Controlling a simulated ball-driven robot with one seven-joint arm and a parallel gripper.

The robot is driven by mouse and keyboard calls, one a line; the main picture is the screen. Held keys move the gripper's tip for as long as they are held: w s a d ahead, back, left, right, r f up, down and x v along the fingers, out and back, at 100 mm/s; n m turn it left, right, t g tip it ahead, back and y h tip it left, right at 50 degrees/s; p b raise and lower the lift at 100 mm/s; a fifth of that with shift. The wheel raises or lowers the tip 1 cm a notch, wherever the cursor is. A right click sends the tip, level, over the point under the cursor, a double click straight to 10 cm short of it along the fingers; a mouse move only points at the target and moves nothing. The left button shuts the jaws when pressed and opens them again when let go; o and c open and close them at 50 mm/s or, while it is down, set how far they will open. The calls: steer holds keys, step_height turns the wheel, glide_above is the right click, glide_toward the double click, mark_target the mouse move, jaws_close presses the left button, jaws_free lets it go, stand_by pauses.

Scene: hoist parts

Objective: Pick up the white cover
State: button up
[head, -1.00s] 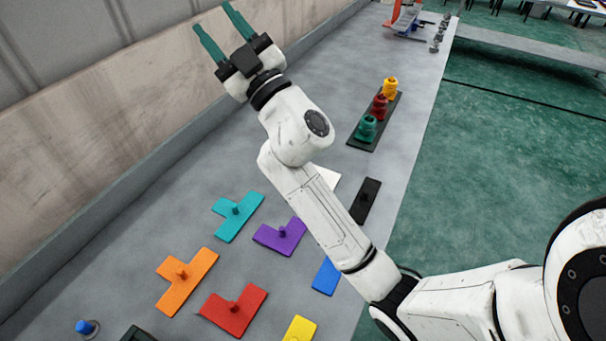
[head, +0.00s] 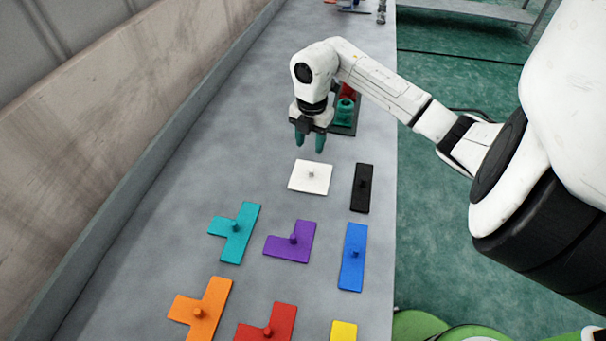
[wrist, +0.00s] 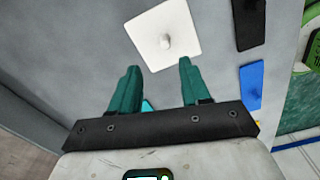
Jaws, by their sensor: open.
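The white cover (head: 318,180) is a flat square plate with a small knob in its middle, lying on the grey table. It also shows in the wrist view (wrist: 180,48), beyond the fingertips. My gripper (head: 309,148) points down with green fingers, above the table near the cover's far edge in the head view. In the wrist view my gripper (wrist: 158,66) is open with nothing between its fingers. The knob stands clear of both fingers.
A black piece (head: 361,190) lies right of the cover. Teal (head: 240,230), purple (head: 285,247), blue (head: 351,262), orange (head: 208,310) and red (head: 275,325) pieces lie nearer. A stand with coloured parts (head: 345,112) is partly hidden behind my gripper. A wall runs along the left.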

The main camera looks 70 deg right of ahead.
glide_above(311, 169)
steer(key=f, duration=0.5)
steer(key=shift+w+d+f+p, duration=0.1)
steer(key=shift+d+p, duration=0.2)
steer(key=shift+a+f+p, duration=0.15)
steer(key=shift+f+p, duration=0.2)
steer(key=shift+f, duration=1)
steer(key=shift+a+f+p, duration=0.15)
steer(key=shift+f+p, duration=0.15)
steer(key=shift+f, duration=1.05)
jaws_close()
